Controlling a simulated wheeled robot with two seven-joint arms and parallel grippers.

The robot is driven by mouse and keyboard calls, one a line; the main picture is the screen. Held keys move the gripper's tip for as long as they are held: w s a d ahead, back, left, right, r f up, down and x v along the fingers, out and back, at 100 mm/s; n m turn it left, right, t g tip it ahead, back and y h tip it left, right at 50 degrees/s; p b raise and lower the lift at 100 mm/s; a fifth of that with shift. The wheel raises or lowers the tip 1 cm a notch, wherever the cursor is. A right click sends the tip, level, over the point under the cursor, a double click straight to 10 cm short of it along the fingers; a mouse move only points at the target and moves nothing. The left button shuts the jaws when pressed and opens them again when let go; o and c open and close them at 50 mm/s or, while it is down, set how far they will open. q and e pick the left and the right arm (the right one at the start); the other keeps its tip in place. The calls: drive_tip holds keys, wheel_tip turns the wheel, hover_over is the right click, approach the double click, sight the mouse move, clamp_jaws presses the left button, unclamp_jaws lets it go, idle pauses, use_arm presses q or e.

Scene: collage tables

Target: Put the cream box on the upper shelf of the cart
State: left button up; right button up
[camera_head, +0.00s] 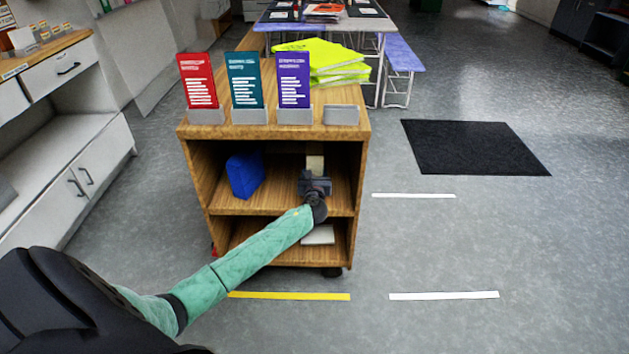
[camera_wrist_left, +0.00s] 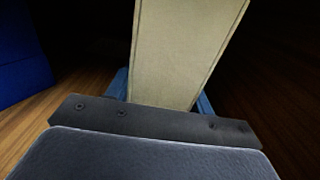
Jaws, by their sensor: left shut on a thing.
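The cream box (camera_head: 315,163) shows in the head view above my left gripper (camera_head: 314,175), inside the upper shelf space of the wooden cart (camera_head: 272,131). My left gripper is shut on the cream box. In the left wrist view the cream box (camera_wrist_left: 188,50) rises from between the fingers of the gripper (camera_wrist_left: 163,98). The upper shelf (camera_head: 280,203) lies below the box; I cannot tell whether the box touches it. My right gripper is in neither view.
A blue box (camera_head: 244,174) stands on the upper shelf to the left of my gripper. A pale flat item (camera_head: 318,235) lies on the lower shelf. Red, teal and purple cards stand in holders on the cart top.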

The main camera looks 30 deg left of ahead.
use_arm(q)
drive_tip(key=shift+f, duration=1.8)
drive_tip(key=shift+b, duration=0.3)
drive_tip(key=o, duration=1.1)
drive_tip(key=shift+f, duration=0.1)
drive_tip(key=shift+c, duration=0.2)
drive_tip(key=v, duration=1.2)
drive_tip(key=shift+p, duration=0.35)
drive_tip(key=shift+s, duration=0.1)
